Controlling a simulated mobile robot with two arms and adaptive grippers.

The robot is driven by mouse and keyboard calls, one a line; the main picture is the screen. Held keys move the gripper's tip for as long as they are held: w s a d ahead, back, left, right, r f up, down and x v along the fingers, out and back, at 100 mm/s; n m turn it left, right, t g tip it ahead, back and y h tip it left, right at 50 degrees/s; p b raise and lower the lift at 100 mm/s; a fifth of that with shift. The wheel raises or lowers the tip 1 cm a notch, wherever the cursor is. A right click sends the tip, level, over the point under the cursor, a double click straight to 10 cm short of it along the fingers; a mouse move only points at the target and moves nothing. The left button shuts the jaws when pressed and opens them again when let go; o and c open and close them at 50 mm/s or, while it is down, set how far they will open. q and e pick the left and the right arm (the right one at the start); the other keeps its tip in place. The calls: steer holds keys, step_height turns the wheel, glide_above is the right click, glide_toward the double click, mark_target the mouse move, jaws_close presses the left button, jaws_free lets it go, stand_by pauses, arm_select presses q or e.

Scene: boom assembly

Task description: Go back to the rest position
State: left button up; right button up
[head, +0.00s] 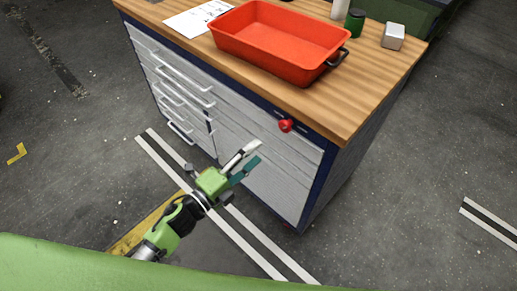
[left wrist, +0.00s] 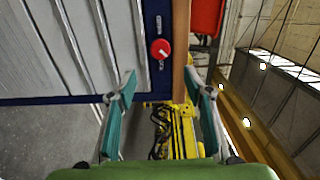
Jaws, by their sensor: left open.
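My left gripper (head: 246,164) is open and empty in front of the workbench's drawers, below the wooden top. Its two teal-padded fingers stand apart in the left wrist view (left wrist: 162,92), with nothing between them at close range. My right gripper is in neither view. The grey drawer cabinet (head: 265,145) fills the space just beyond the left gripper in the head view; I see no contact with it.
The wooden top (head: 345,105) carries an orange-red tray (head: 270,62), papers (head: 197,18), a green can (head: 354,23) and a light box (head: 393,36). A red knob (head: 285,126) sticks out of the front. The floor at left (head: 60,160) is mostly clear.

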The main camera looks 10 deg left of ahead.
arm_select(q)
steer(key=shift+f, duration=0.1)
stand_by(0.4)
steer(key=s+a+f+n+g+y, duration=0.1)
steer(key=s+a+f+n+y, duration=0.25)
steer(key=f, duration=0.65)
steer(key=s+a+f+n+g+y, duration=0.2)
steer(key=a+f+n, duration=0.3)
steer(key=f, duration=0.5)
steer(key=s+a+f+n+g+y, duration=0.1)
steer(key=s+a+f+n+y, duration=0.25)
steer(key=f, duration=0.75)
steer(key=s+a+f+n+g+y, duration=0.1)
steer(key=s+a+f+n+g, duration=0.15)
steer(key=s+f, duration=0.4)
steer(key=s+a+f+n+g, duration=0.1)
steer(key=s+f+n+g, duration=0.15)
steer(key=s+f, duration=0.4)
steer(key=s+f+n+g, duration=0.2)
steer(key=s+f, duration=0.1)
steer(key=s, duration=0.7)
steer(key=s+f+n+g+b, duration=0.1)
steer(key=s+f+n+g, duration=0.1)
steer(key=s, duration=0.8)
steer(key=shift+s+a+f+n+g+y, duration=0.3)
steer(key=shift+f+n, duration=0.3)
steer(key=shift+n, duration=0.2)
steer(key=shift+w, duration=0.1)
